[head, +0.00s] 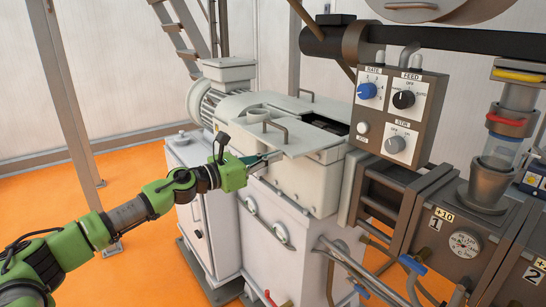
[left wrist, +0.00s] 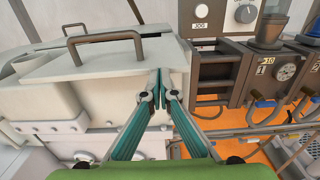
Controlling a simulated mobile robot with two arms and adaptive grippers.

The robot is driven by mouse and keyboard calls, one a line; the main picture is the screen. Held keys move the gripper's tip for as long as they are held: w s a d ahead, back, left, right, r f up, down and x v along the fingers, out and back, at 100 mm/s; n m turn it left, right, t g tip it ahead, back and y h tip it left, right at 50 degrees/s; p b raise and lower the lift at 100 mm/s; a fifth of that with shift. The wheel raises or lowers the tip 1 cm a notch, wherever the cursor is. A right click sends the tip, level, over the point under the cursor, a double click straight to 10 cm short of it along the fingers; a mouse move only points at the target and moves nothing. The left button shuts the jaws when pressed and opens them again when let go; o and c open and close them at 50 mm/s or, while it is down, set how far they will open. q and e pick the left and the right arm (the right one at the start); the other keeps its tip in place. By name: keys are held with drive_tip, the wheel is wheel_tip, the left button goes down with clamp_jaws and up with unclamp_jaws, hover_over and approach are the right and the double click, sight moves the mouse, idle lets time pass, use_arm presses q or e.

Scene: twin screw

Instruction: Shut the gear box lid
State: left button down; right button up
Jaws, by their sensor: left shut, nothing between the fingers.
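The gear box (head: 302,180) is a pale grey housing in the middle of the head view. Its near lid panel (head: 298,148) carries a dark bar handle (head: 275,132). A dark opening (head: 326,124) shows beyond this panel, towards the right. In the left wrist view the lid panel (left wrist: 110,62) and its handle (left wrist: 103,42) fill the upper left. My left gripper (head: 278,155) is shut and empty at the near edge of the panel. In the left wrist view its closed fingertips (left wrist: 159,76) overlap the panel's right end; whether they touch cannot be told.
A second handle (head: 306,94) stands farther back on the housing. A control box (head: 395,112) with knobs hangs to the right, under a dark horizontal pipe (head: 440,39). Brown barrel sections (head: 450,222) and pipes crowd the lower right. The orange floor (head: 140,185) at left is open.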

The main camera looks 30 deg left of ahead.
sight(286, 149)
use_arm(q)
drive_tip(key=p+x, duration=0.2)
drive_tip(key=x, duration=0.1)
drive_tip(key=p+x, duration=0.1)
drive_tip(key=shift+w+r, duration=0.25)
drive_tip(key=shift+r, duration=0.15)
drive_tip(key=x, duration=0.2)
drive_tip(key=f+x, duration=0.1)
drive_tip(key=x, duration=0.2)
drive_tip(key=shift+d+p, duration=0.1)
drive_tip(key=shift+p, duration=0.25)
drive_tip(key=shift+s, duration=0.25)
